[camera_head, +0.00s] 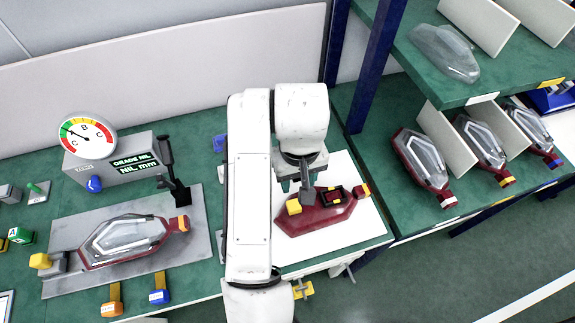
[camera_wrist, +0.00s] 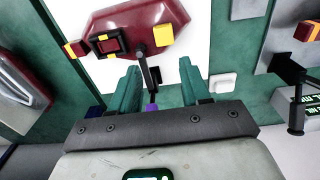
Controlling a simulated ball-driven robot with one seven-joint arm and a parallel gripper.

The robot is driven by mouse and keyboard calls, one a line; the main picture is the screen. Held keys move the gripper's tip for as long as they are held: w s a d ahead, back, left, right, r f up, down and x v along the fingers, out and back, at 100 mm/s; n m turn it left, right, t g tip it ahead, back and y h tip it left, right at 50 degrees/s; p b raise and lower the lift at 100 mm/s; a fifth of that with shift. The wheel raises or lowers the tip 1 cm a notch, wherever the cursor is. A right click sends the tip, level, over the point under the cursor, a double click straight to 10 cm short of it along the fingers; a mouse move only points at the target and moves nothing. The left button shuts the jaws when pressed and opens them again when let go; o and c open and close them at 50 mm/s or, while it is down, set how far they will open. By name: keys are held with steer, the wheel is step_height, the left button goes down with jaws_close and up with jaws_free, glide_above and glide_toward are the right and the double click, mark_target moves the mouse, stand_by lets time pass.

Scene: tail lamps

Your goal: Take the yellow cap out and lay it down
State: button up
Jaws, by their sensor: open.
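A dark red lamp housing (camera_head: 322,219) lies on a white mat, and it also shows in the wrist view (camera_wrist: 185,14). A yellow block-like cap (camera_head: 294,207) sits on it; the wrist view shows this cap too (camera_wrist: 163,36). A dark rod with a purple end (camera_wrist: 152,100) shows between the fingers.
The white mat (camera_head: 357,228) has bare room around the housing. At left, a clear-lensed lamp (camera_head: 124,241) lies on a grey plate (camera_head: 205,240) beside a dial gauge (camera_head: 88,134). Shelves with more lamps (camera_head: 422,165) and upright dividers stand at right, with a blue post (camera_head: 376,65).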

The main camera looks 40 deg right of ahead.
mark_target(294, 205)
steer(key=f, duration=0.7)
steer(key=f+b, duration=0.1)
steer(key=f, duration=0.3)
steer(key=shift+a, duration=0.4)
steer(key=shift+c, duration=0.2)
steer(key=shift+r, duration=0.1)
jaws_close()
